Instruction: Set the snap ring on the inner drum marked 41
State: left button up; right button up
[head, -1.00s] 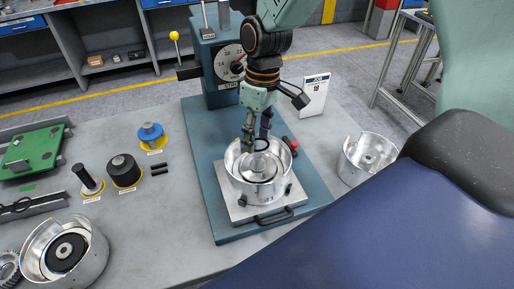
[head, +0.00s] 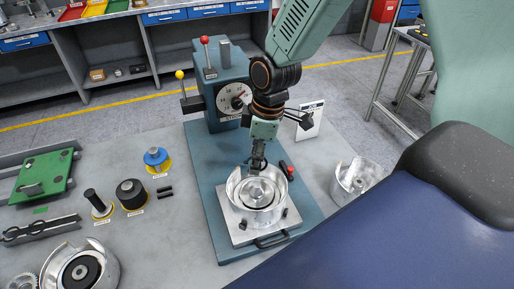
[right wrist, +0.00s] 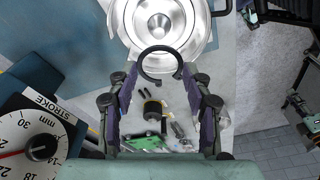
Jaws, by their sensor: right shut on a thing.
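My right gripper (head: 258,166) is shut on the snap ring, a thin black open ring (right wrist: 141,66) that shows clearly in the right wrist view. The fingers point down at the rear of a silver outer drum (head: 240,213). The silver inner drum (head: 258,190) sits inside it, with a raised round hub at its middle. In the right wrist view the ring overlaps the edge of the drum (right wrist: 160,22); I cannot tell its height above it. No mark 41 is legible. My left gripper is not in view.
The drums stand on a plate (head: 236,234) with a dark handle, on the blue press base (head: 207,180). The press column with its dial (head: 235,98) rises behind. Another silver drum (head: 352,180) stands at right, one (head: 100,265) at front left. Labelled tools stand on the left.

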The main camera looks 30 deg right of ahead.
notch_tip(320, 180, down, 3)
jog(key=b, duration=0.3)
jog(key=shift+s+f, duration=0.1)
jog(key=shift+f, duration=0.1)
notch_tip(320, 180, down, 2)
jog(key=b, duration=0.2)
jog(key=shift+b, duration=0.3)
jog(key=shift+f+b, duration=0.35)
jog(key=shift+f, duration=0.55)
jog(key=shift+p, duration=0.55)
dwell(0.4)
jog(key=o, duration=0.9)
